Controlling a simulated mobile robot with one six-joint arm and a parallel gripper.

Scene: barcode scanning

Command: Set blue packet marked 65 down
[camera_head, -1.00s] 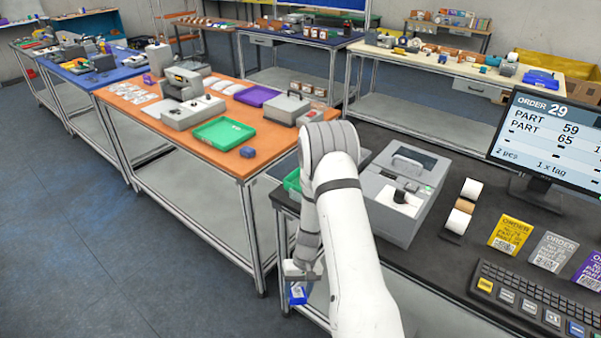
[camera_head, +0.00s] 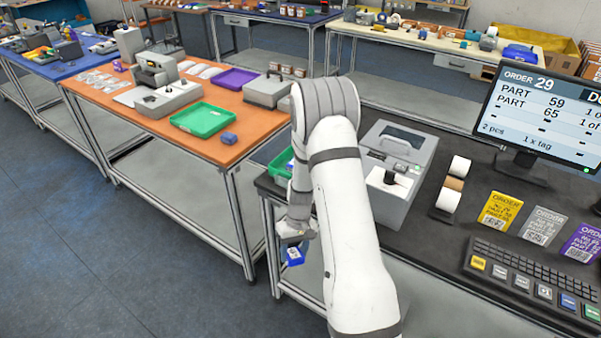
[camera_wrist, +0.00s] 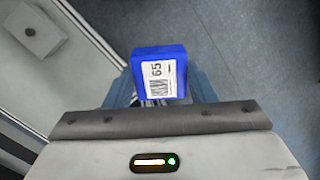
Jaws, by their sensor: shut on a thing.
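The blue packet (camera_wrist: 160,72) shows a white label with a barcode and the number 65 in the wrist view. My gripper (camera_wrist: 160,100) is shut on it; its blue-grey fingers are partly hidden behind the packet and the wrist housing. In the head view the packet (camera_head: 294,255) hangs below my gripper (camera_head: 295,236), in the air beside the left edge of the dark table (camera_head: 420,240). The floor lies below it.
A green tray (camera_head: 281,165) stands at the dark table's left corner, partly hidden by my arm. A grey machine (camera_head: 398,170), a monitor (camera_head: 540,120) and order cards (camera_head: 500,212) are on the table. An orange table (camera_head: 245,125) holds another green tray (camera_head: 203,119).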

